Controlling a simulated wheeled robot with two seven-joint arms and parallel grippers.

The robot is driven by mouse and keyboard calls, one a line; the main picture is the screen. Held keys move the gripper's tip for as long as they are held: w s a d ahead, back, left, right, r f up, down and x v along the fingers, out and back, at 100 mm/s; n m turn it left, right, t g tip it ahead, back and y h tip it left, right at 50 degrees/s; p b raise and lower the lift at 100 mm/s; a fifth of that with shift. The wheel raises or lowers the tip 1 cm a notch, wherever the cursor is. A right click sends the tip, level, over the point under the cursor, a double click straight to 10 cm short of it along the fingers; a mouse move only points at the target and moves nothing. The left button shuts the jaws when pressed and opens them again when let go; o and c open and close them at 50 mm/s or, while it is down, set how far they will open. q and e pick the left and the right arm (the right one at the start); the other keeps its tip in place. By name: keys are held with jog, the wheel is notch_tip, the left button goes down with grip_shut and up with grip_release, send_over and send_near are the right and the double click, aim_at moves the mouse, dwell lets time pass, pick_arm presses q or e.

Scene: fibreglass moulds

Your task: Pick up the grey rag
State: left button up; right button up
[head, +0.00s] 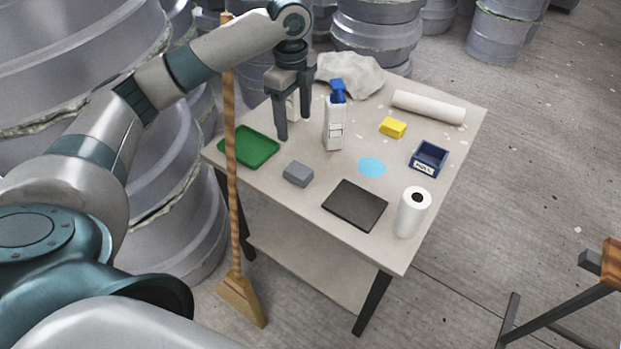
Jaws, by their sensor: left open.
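A small grey block-shaped piece (298,174) lies near the front left of the table; it may be the grey rag, folded. A pale grey crumpled sheet (350,74) lies at the back edge and also looks like cloth; I cannot tell for sure which is the rag. My left gripper (294,129) points down over the back left of the table, fingers apart and empty. It is behind the grey block and in front of the crumpled sheet, left of the spray bottle. My right gripper is out of view.
On the table (275,210) are a green tray (250,148), a blue-topped spray bottle (335,120), a yellow block (392,127), a blue bin (430,156), a black slab (354,205), a paper roll (412,212) and a white roll (428,107). A broom (232,180) stands at the left edge.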

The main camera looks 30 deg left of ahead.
pick_arm(q)
jog(key=shift+m, duration=0.3)
jog(key=shift+f, duration=0.15)
jog(key=p, duration=0.2)
send_over(298, 170)
jog(key=f, duration=1.1)
jog(key=shift+a, duration=0.2)
jog(key=shift+f, duration=0.5)
jog(key=shift+d+f+p, duration=0.1)
jog(key=shift+f+p, duration=0.2)
jog(key=shift+f, duration=0.35)
notch_tip(298, 170, down, 4)
jog(key=shift+d+r+p, duration=0.1)
jog(key=shift+p, duration=0.35)
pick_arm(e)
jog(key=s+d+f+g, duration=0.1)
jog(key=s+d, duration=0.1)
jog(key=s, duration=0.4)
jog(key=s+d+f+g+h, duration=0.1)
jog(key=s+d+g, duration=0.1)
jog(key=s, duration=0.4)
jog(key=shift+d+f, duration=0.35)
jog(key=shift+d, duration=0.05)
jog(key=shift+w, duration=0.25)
